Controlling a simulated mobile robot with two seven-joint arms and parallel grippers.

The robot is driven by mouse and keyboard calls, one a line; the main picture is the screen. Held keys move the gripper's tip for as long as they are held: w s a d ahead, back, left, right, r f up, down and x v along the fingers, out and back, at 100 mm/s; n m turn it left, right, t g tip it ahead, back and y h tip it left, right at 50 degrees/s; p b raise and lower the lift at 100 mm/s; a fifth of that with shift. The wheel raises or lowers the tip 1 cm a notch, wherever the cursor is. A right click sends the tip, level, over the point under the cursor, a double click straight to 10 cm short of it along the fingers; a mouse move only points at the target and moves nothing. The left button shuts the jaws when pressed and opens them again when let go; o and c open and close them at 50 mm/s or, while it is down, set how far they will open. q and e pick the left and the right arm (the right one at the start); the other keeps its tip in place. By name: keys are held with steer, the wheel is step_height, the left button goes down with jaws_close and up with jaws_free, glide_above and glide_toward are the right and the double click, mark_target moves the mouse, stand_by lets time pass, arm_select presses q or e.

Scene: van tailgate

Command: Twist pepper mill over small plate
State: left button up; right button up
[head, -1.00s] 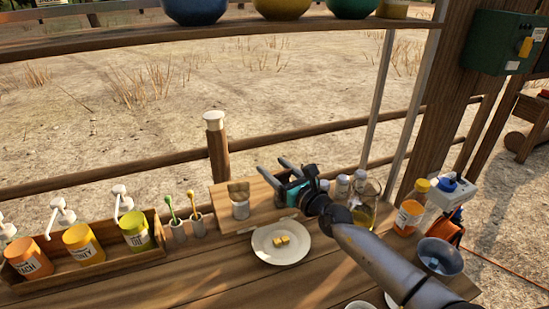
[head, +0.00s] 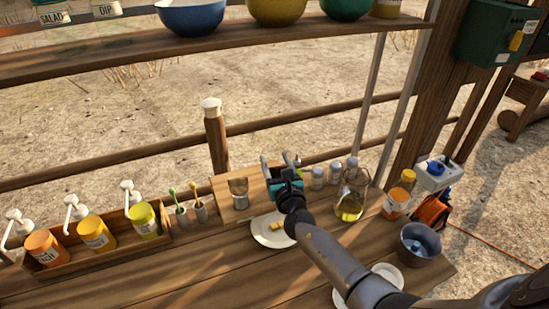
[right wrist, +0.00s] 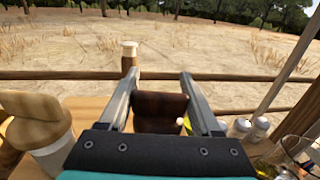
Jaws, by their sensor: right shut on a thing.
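My right gripper (head: 281,160) is at the back of the wooden counter, beyond the white plate (head: 266,240), which holds small yellow cubes. In the right wrist view, its two fingers (right wrist: 160,78) are shut on a dark brown object, apparently the pepper mill (right wrist: 160,112). Only the mill's upper part shows there; the gripper body hides the rest. In the head view the gripper and its wrist hide the mill. My forearm covers the right side of the plate. My left gripper is not in view.
A jar with a wooden top (head: 239,193) stands close left of the gripper. Shakers (head: 318,178) and a glass oil jug (head: 349,206) stand close right. A crate of pump bottles (head: 75,262) is at left. A shelf with bowls (head: 200,49) runs above.

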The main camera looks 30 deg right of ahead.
stand_by(0.3)
steer(key=o, duration=1.4)
steer(key=shift+s, duration=0.15)
steer(key=shift+s+a, duration=0.1)
steer(key=shift+s, duration=0.2)
steer(key=shift+v, duration=7.2)
steer(key=shift+a, duration=0.15)
